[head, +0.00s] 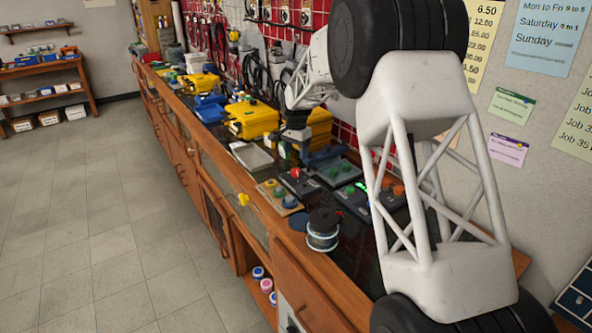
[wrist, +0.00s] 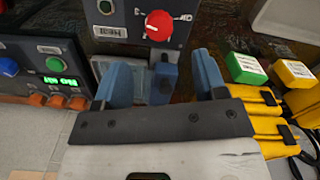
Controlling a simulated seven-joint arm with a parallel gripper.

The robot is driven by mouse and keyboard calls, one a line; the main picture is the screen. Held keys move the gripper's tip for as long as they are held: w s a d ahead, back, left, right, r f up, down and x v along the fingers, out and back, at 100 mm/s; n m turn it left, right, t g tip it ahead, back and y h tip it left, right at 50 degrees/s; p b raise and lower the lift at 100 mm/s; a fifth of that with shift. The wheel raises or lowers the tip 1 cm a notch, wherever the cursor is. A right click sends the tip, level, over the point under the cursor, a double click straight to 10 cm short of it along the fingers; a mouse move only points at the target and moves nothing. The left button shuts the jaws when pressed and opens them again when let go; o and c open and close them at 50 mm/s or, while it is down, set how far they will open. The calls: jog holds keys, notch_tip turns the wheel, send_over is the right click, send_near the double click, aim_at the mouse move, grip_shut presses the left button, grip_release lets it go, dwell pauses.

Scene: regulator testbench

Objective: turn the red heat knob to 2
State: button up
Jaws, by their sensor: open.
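The red knob (wrist: 159,25) sits on a dark grey panel (wrist: 130,14) at the top of the wrist view. It has a pale mark on its face, and the small white markings around it are too blurred to read. My gripper (wrist: 162,68) is open, with its two blue fingers wide apart and nothing held between them. The fingertips are below the knob in the picture and apart from it. In the head view my gripper (head: 296,137) hangs over the bench among the units; I cannot surely pick out the knob there.
In the wrist view, a blue block (wrist: 165,80) shows between the fingers. A unit with a green display (wrist: 62,80) stands left, and yellow cases (wrist: 255,125) lie right. In the head view, a dark round jar (head: 323,230) stands near the bench's front edge.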

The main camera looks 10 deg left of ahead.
aim_at(296, 170)
jog(key=shift+f, duration=0.15)
jog(key=shift+f, duration=3.75)
jog(key=c, duration=0.9)
